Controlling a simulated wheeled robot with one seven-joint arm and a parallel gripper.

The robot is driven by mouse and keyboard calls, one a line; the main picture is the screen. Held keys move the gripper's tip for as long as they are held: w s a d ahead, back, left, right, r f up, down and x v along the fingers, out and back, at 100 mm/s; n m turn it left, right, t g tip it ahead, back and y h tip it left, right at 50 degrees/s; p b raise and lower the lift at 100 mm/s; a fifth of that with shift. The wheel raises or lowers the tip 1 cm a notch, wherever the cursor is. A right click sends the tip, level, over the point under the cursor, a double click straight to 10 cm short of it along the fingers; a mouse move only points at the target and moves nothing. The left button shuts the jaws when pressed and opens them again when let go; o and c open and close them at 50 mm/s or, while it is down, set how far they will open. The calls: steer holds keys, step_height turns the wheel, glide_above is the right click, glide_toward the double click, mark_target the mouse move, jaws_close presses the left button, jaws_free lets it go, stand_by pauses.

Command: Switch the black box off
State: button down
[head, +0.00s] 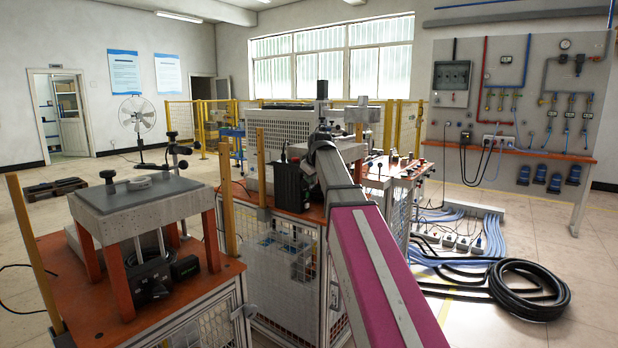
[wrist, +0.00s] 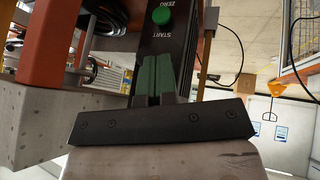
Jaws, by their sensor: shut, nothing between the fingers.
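The black box (head: 290,186) stands upright on an orange-topped bench in the head view, just left of my arm. In the wrist view the dark face of the black box (wrist: 177,42) fills the upper middle. The fingertips point towards the box face, below the START label in the picture. I cannot tell whether they touch it. In the head view my arm hides the gripper.
A grey slab on orange legs (head: 140,195) stands on the left bench. A large grey perforated cabinet (head: 300,130) is behind the box. Coiled black hose (head: 528,290) and blue cables lie on the floor at right. Open floor lies at the back left.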

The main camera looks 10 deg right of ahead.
steer(key=t+y, duration=0.1)
steer(key=f+t, duration=0.1)
steer(key=t+y, duration=0.1)
steer(key=shift+s+d+f+m+y, duration=0.3)
steer(key=shift+f+m, duration=0.05)
steer(key=shift+m, duration=0.05)
steer(key=shift+r, duration=0.15)
steer(key=shift+r, duration=0.65)
